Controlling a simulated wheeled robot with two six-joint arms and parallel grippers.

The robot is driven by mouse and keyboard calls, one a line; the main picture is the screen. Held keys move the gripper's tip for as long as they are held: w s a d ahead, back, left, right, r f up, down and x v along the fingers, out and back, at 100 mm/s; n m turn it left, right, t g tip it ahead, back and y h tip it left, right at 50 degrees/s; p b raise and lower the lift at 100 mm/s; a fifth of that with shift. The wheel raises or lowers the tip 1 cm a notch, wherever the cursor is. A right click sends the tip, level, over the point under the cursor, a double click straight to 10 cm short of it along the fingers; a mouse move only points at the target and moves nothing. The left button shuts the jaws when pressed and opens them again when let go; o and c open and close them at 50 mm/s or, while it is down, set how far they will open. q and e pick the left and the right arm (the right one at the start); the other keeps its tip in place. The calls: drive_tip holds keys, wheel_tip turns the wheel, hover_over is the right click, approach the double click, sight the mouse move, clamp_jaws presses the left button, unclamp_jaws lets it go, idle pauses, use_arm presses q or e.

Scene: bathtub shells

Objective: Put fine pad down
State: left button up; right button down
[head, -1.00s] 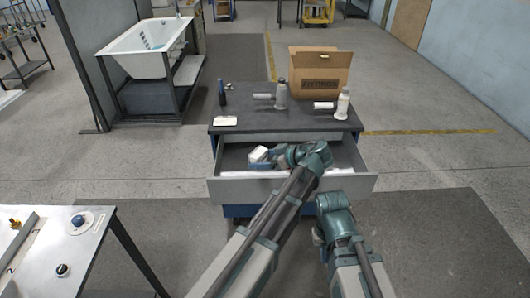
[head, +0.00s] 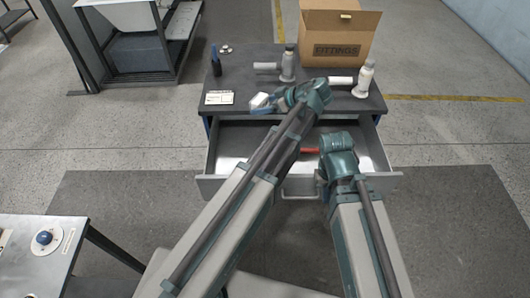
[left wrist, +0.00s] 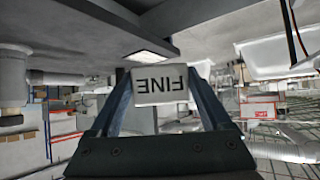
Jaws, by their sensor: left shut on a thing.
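The fine pad (head: 259,100) is a small white block; its upside-down FINE label fills the middle of the left wrist view (left wrist: 160,85). My left gripper (head: 272,105) is shut on it, with a finger on each side. In the head view they are over the front part of the dark cart top (head: 240,75), right of a white card. I cannot tell whether the pad touches the top. My right wrist (head: 338,152) is over the open drawer; its fingers are hidden.
The drawer (head: 228,160) stands open below, with a red item (head: 310,151) inside.

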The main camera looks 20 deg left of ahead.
use_arm(q)
wheel_tip(320, 180, down, 15)
drive_tip(key=n+g+h+b, duration=0.1)
drive_tip(key=n+h+b, duration=0.5)
drive_tip(key=h, duration=1)
drive_tip(key=shift+w+n+g+b, duration=0.3)
drive_tip(key=shift+w+b, duration=0.05)
drive_tip(key=shift+b, duration=0.8)
drive_tip(key=shift+f, duration=0.1)
wheel_tip(320, 180, down, 10)
drive_tip(key=b, duration=0.9)
drive_tip(key=shift+b, duration=0.4)
